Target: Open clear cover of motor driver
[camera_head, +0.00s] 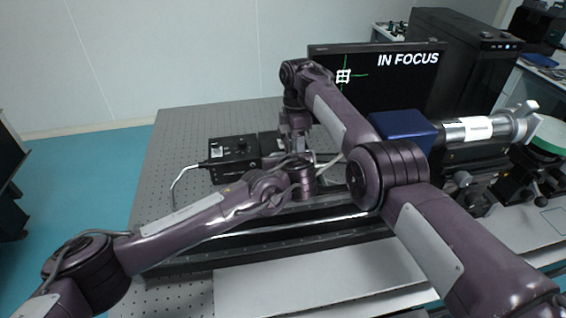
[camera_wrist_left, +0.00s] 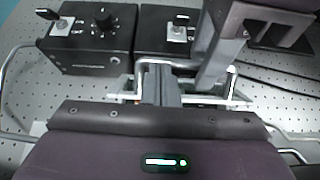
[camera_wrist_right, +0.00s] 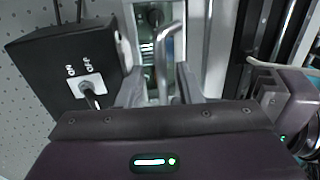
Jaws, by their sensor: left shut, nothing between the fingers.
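The motor driver (camera_wrist_right: 147,72) shows in the right wrist view as a narrow strip of circuitry beside the black switch box; I cannot make out the edges of its clear cover. A bent metal handle (camera_wrist_right: 168,45) rises there. My right gripper (camera_wrist_right: 160,85) is open, its fingers on either side of the handle's lower part; contact cannot be told. My left gripper (camera_wrist_left: 160,70) is shut and empty, low in front of the boxes and close to the right gripper's fingers (camera_wrist_left: 215,50). In the head view both arms hide the driver.
A black box with a knob (camera_head: 235,150) stands left of the grippers, with a second switch box (camera_wrist_left: 168,30) next to it. A monitor (camera_head: 385,95) is behind. A blue-and-silver optical device (camera_head: 405,125) stands right. The perforated table (camera_head: 180,130) is clear at left.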

